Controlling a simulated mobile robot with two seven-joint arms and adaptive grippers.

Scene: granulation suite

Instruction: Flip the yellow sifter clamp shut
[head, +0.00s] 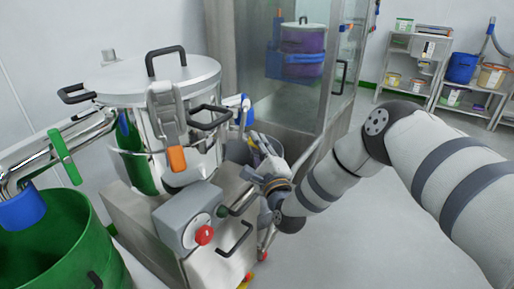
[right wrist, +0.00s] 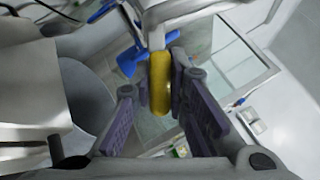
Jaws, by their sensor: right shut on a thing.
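The yellow handle (right wrist: 160,84) of the sifter clamp shows in the middle of the right wrist view, hanging from a pale metal part. My right gripper (right wrist: 161,82) has its fingers on both sides of the handle and is shut on it. In the head view my right gripper (head: 257,147) is at the right side of the sifter (head: 150,80), and I cannot make out the yellow handle there. Whether the clamp is open or shut cannot be told. My left gripper is not in view.
A blue clamp handle (right wrist: 130,62) is close beside the yellow one. An orange-handled clamp (head: 177,158) is on the sifter's front. A control box with a red knob (head: 204,235) stands below. A glass-walled cabinet (head: 290,90) is behind. The floor at right is clear.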

